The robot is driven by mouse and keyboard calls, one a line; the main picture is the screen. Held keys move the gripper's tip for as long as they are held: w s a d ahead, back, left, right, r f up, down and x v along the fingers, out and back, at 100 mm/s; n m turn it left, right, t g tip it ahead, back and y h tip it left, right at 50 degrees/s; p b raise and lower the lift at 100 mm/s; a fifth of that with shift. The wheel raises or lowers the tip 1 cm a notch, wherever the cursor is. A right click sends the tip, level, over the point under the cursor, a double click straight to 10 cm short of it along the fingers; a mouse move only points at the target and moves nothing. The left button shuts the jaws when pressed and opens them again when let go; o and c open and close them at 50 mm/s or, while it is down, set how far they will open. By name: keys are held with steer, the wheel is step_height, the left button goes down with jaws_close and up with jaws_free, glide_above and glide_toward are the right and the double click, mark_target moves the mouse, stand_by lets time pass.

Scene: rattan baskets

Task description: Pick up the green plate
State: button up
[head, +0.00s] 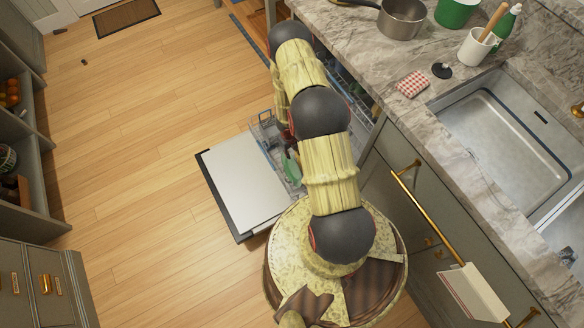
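A green item (291,168), which looks like the green plate, stands on edge in the lower rack of the open dishwasher (240,183). My arm's links pass just to its right and may hide part of it. My arm stretches from my base at the bottom of the head view up over the dishwasher to the counter edge. My gripper cannot be made out in this view, so its distance from the plate does not show.
The dishwasher door lies lowered over the floor. On the counter (372,55) are a saucepan (401,17), a green pot (456,11), a white utensil cup (474,47) and a checkered sponge (413,84). A sink (515,150) is at right. The wooden floor (140,150) at left is mostly clear.

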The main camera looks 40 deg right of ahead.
mark_target(293, 159)
step_height(293, 159, down, 6)
steer(key=b, duration=0.2)
steer(key=shift+s+d+f+b, duration=0.1)
steer(key=shift+s+f+b, duration=0.05)
steer(key=shift+b, duration=0.25)
steer(key=shift+c, duration=1.1)
steer(key=c, duration=0.4)
jaws_close()
